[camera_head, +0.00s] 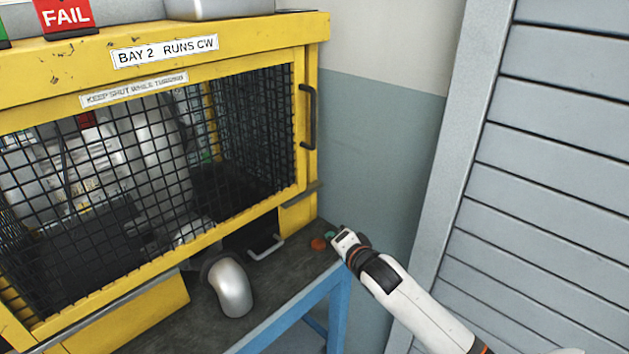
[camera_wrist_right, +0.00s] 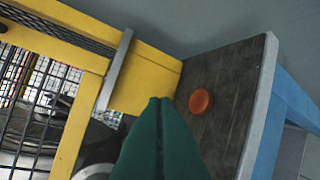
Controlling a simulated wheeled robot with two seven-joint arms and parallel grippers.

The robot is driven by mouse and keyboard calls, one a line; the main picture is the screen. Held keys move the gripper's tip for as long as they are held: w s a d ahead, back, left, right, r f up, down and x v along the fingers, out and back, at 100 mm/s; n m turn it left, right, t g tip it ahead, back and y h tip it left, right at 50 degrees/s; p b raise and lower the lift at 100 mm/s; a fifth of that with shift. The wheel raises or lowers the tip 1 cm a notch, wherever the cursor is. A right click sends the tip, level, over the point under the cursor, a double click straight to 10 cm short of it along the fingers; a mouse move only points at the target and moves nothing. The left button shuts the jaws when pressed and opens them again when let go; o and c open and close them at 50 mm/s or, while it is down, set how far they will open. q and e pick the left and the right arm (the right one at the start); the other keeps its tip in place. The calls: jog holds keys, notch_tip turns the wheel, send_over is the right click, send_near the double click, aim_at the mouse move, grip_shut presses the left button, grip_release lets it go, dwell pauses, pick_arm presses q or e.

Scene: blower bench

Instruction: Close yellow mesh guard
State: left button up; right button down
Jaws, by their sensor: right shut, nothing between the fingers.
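The yellow mesh guard (camera_head: 200,232) spans the front of the yellow cabinet, with a black handle (camera_head: 309,118) at its right side. Its lower edge lies close above a grey strip (camera_head: 303,195); I cannot tell whether it is fully shut. In the right wrist view its yellow frame (camera_wrist_right: 78,130) and black mesh show at the left. My right gripper (camera_head: 331,236) is low at the bench's right end, below and right of the guard, apart from it. Its green fingers (camera_wrist_right: 160,103) are together and empty. My left gripper is not in view.
An orange button (camera_head: 318,244) is on the dark bench top beside my right fingers, also in the wrist view (camera_wrist_right: 200,102). A rounded silver part (camera_head: 232,287) sticks out below the guard. A blue bench frame (camera_head: 338,310) and grey slatted panel (camera_head: 550,180) are at the right.

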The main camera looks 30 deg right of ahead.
jog(key=w+d+r+m+t, duration=0.2)
jog(key=w+d+r, duration=0.1)
jog(key=r, duration=0.2)
jog(key=w+d+r+m+t, duration=0.2)
jog(key=d+r+m, duration=0.1)
jog(key=r, duration=0.2)
jog(key=w, duration=0.3)
jog(key=w+a+p, duration=0.1)
jog(key=w, duration=0.5)
jog(key=shift+w+a+r, duration=0.15)
jog(key=shift+a+r, duration=0.05)
jog(key=shift+s+a+p, duration=0.25)
jog(key=shift+a+p, duration=0.05)
jog(key=shift+a, duration=0.45)
jog(key=shift+a, duration=0.1)
